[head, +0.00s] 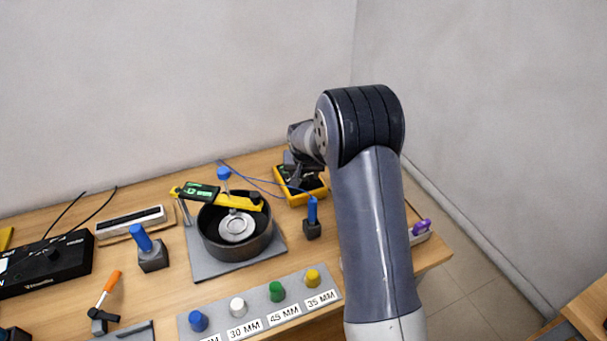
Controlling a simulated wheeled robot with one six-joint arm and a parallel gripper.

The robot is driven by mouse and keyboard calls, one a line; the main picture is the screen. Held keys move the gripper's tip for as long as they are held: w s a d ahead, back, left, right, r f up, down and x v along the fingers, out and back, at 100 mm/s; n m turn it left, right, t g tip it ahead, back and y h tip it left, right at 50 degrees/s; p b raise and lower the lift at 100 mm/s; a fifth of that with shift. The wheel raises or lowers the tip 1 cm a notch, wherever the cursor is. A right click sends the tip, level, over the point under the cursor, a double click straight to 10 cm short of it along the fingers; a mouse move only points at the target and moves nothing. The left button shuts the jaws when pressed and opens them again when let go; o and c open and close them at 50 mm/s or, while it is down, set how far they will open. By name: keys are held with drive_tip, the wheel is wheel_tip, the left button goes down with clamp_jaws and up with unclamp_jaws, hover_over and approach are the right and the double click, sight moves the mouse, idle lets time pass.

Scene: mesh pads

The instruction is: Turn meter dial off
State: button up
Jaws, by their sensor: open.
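The yellow meter (291,197) lies on the wooden table near the wall. Blue leads run from it to the left. My arm reaches over the table from the right. My gripper (297,183) is small in this view and sits at or just above the meter, covering much of its face. The fingers are dark and hard to make out, but they are open. The dial is hidden behind the gripper, so its setting does not show. I cannot tell whether the fingers touch the dial.
A dark round pot (225,247) with a yellow caliper (238,200) across it stands left of the meter. A blue-handled probe (312,212) stands in a block just in front. A grey board with coloured knobs (277,291) lies at the front. A black box (45,262) sits far left.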

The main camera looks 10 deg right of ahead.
sight(304, 181)
drive_tip(key=shift+x, duration=1.35)
drive_tip(key=shift+c, duration=0.4)
drive_tip(key=c, duration=0.9)
